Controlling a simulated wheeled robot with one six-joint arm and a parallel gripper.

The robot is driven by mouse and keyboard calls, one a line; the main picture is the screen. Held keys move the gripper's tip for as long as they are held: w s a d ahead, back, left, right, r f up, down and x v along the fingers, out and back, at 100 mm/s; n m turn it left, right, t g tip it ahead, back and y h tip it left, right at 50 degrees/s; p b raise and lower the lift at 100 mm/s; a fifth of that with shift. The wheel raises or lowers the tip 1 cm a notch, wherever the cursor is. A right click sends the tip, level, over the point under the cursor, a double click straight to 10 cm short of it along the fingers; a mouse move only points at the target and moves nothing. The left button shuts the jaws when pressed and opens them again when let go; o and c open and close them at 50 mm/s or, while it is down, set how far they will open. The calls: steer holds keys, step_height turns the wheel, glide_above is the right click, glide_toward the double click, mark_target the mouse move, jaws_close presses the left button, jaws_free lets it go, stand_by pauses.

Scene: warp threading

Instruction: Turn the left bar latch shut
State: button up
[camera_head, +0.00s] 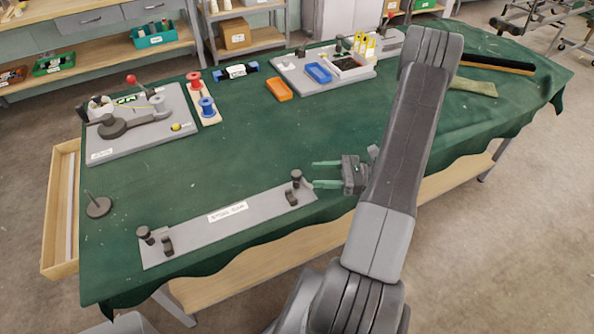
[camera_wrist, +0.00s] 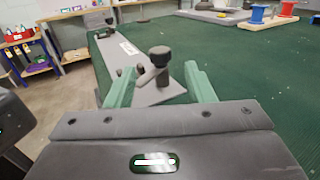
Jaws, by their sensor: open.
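A grey bar plate (camera_head: 230,217) with a white label lies along the near edge of the green table. At its left end stand a dark knobbed post (camera_head: 144,234) and a small latch piece (camera_head: 167,246). At its right end is a similar dark latch (camera_head: 296,180), nearest my gripper. My gripper (camera_head: 314,174) is open, with two green fingers pointing left beside the right-end latch. In the wrist view the right-end post (camera_wrist: 160,57) shows between and beyond the fingers (camera_wrist: 164,75). The far end of the plate (camera_wrist: 108,22) shows small and its latch position is unclear.
A grey board with a lever and red knob (camera_head: 130,120) stands back left, beside red and blue spools (camera_head: 207,106). A dark spindle disc (camera_head: 98,207) stands left of the plate. The table's middle is clear.

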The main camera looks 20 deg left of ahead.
mark_target(297, 173)
steer(key=p+x, duration=0.1)
steer(key=x, duration=0.6)
steer(key=shift+a, duration=0.15)
steer(key=c, duration=1)
